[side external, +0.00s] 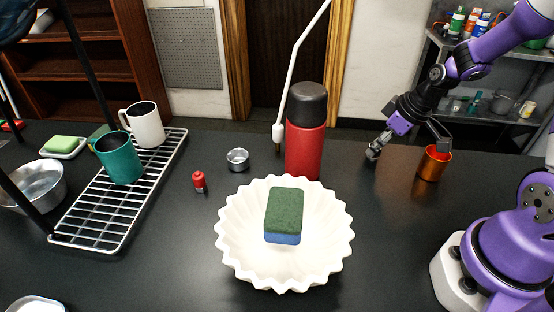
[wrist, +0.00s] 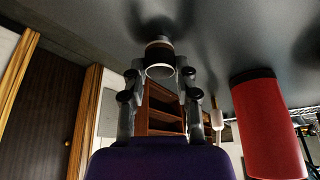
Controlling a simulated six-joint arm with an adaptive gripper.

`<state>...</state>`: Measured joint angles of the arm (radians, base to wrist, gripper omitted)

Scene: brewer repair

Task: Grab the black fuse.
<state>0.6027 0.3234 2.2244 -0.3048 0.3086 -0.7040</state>
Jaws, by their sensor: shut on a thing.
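My gripper (side external: 374,152) is low over the right part of the dark counter, pointing left. In the wrist view my gripper (wrist: 160,72) has its two fingers closed around a small dark cylindrical piece with a pale rim, which I take as the black fuse (wrist: 158,57). It is close to the counter; whether it touches cannot be told. In the side view the fuse is too small and dark to pick out between the fingers.
A red canister with a black lid (side external: 304,140) stands left of my gripper. An orange cup (side external: 434,163) stands right of it. A small red piece (side external: 199,181), a small metal cup (side external: 237,160), a white fluted bowl (side external: 235,250) with a sponge (side external: 286,211), and a wire rack (side external: 92,243) are further left.

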